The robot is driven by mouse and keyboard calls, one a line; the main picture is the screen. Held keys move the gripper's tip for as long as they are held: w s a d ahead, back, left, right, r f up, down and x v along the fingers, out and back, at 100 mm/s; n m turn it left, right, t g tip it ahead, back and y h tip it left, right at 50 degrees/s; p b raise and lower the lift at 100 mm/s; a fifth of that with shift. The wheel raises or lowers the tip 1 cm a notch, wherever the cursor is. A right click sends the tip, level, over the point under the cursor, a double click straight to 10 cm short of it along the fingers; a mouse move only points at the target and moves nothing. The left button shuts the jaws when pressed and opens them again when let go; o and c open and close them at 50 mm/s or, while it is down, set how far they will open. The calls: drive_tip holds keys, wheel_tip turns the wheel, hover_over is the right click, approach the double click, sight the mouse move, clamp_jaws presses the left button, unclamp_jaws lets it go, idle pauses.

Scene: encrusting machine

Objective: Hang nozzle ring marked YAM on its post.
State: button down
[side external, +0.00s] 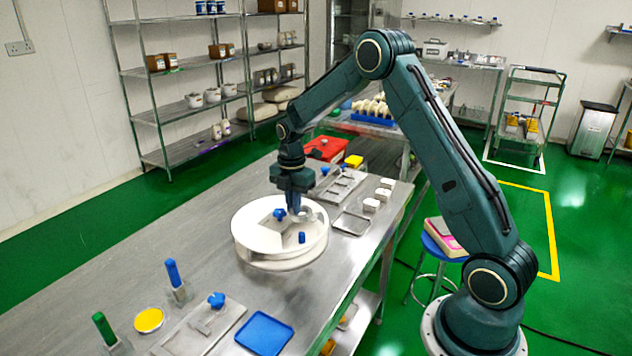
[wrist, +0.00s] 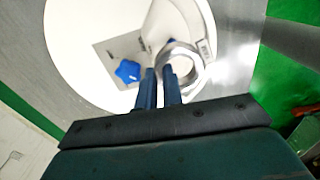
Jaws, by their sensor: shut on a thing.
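My gripper (wrist: 160,80) is shut on a silvery metal nozzle ring (wrist: 201,78) in the wrist view, with its fingers at the ring's left side. In the side view my gripper (side external: 294,208) points down over a round white machine part (side external: 250,240), and the ring there is too small to make out clearly. A blue star-shaped knob (wrist: 128,70) is just left of the fingers in the wrist view. A short blue peg (side external: 302,237) stands at the front of the white part. I cannot tell which thing is the YAM post.
A blue upright handle (side external: 173,274) and a green one (side external: 104,329) stand at the front left, near a yellow disc (side external: 149,320). A blue tray (side external: 264,333) lies at the front edge. Metal trays (side external: 352,222) and small white blocks (side external: 372,205) lie right of the white part.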

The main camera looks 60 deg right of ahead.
drive_tip(key=shift+f, duration=0.1)
drive_tip(key=shift+f, duration=1.85)
drive_tip(key=shift+f, duration=1.3)
idle(0.5)
